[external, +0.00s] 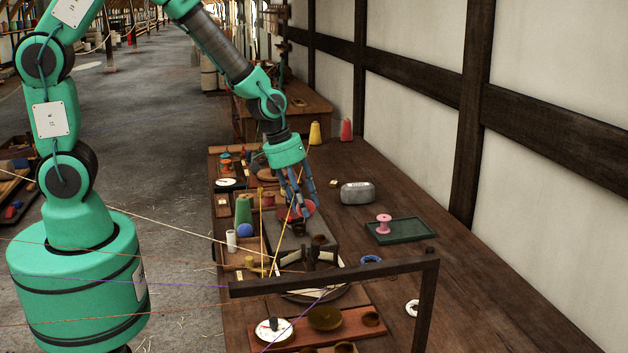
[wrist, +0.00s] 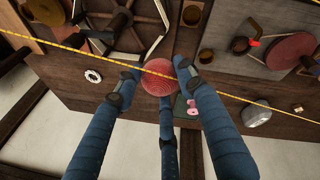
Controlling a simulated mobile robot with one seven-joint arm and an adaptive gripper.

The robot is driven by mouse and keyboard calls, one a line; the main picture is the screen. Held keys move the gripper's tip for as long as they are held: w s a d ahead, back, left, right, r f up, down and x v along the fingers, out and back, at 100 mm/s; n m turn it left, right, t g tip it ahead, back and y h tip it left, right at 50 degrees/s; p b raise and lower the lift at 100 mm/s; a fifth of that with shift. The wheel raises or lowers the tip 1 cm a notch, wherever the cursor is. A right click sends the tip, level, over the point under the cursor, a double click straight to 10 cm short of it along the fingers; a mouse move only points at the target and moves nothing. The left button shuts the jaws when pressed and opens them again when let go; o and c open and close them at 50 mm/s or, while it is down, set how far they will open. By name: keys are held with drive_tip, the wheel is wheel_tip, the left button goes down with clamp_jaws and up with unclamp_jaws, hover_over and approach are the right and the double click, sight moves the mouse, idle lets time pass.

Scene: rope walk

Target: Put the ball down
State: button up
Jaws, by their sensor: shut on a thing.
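The red ball (wrist: 158,78) sits between the three blue fingers of my gripper (wrist: 157,90) in the wrist view. My gripper (external: 298,205) is shut on it. In the external view the red ball (external: 306,209) shows partly behind the fingers, over the crowded left part of the workbench (external: 465,285). The gap between ball and bench is hard to judge. A yellow cord (wrist: 110,56) crosses in front of the ball in the wrist view.
A green tray (external: 387,239) with a pink spool (external: 384,224) and a grey tin (external: 357,193) stand to the right. A dark wooden frame (external: 345,275) and taut cords stand nearer the camera. A blue ball (external: 245,230) lies left. The bench's right side is largely clear.

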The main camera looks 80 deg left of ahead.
drive_tip(key=w+d+f+m+h+p, duration=0.15)
drive_tip(key=w+d, duration=0.25)
drive_tip(key=d, duration=1.2)
drive_tip(key=w+d+m+y+p, duration=0.1)
drive_tip(key=w+d+p, duration=0.25)
drive_tip(key=d, duration=1.35)
drive_tip(key=shift+h, duration=0.35)
drive_tip(key=f, duration=0.7)
drive_tip(key=w+f+b, duration=0.1)
drive_tip(key=f, duration=0.2)
drive_tip(key=shift+a+f, duration=0.15)
drive_tip(key=shift+a, duration=0.25)
drive_tip(key=shift+f, duration=0.1)
drive_tip(key=w+d, duration=0.2)
drive_tip(key=w, duration=0.3)
drive_tip(key=w+d+f, duration=0.1)
drive_tip(key=w+d, duration=0.1)
drive_tip(key=w, duration=0.2)
drive_tip(key=w+d, duration=0.2)
drive_tip(key=w, duration=0.3)
drive_tip(key=shift+w+d+f, duration=0.15)
drive_tip(key=shift+w+f, duration=0.05)
drive_tip(key=shift+w, duration=0.1)
drive_tip(key=shift+f, duration=1.75)
